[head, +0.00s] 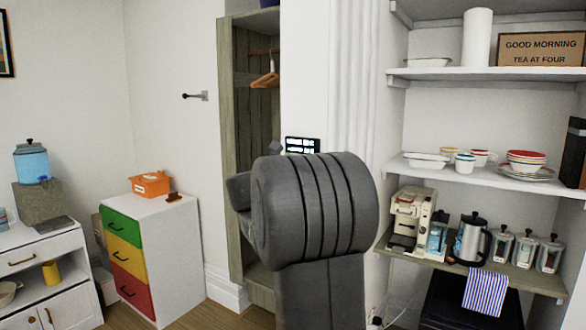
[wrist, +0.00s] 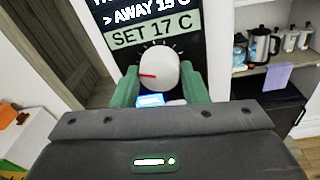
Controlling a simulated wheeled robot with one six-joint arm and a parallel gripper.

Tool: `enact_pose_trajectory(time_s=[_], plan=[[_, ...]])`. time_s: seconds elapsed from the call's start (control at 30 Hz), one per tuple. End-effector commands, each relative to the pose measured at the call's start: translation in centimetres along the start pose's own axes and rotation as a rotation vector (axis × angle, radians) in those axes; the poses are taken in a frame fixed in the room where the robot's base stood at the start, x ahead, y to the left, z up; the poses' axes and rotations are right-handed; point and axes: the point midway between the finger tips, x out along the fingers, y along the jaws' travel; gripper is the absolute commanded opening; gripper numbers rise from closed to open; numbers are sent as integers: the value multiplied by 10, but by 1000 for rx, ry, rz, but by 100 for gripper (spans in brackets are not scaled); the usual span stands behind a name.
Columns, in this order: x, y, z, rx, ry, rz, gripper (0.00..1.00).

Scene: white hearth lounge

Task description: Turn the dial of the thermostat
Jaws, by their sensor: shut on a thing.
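The thermostat (head: 302,145) is a black panel with white text on the white wall, partly hidden behind my arm in the head view. In the wrist view its display (wrist: 152,34) reads "> AWAY 15 C" and "SET 17 C"; the line above is cut off. Below the text is the round white dial (wrist: 160,66), with tick marks around it and a red pointer line toward the left. My gripper (wrist: 159,88) is shut on the dial, one green finger on each side. In the head view my arm hides the dial and the fingers.
An open wooden wardrobe (head: 228,150) stands just left of the thermostat. Shelves with dishes, a coffee machine (head: 409,217) and a kettle (head: 471,240) are at the right. A cabinet with coloured drawers (head: 128,255) stands at the left.

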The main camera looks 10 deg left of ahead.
Motion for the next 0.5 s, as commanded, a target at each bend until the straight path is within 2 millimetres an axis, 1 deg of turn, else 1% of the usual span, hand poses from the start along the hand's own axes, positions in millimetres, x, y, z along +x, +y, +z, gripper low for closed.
enact_pose_trajectory(time_s=[0.2, 0.5], plan=[[0, 1, 0, -46, 3, -3, 17], [0, 0, 0, -53, 3, -3, 17]])
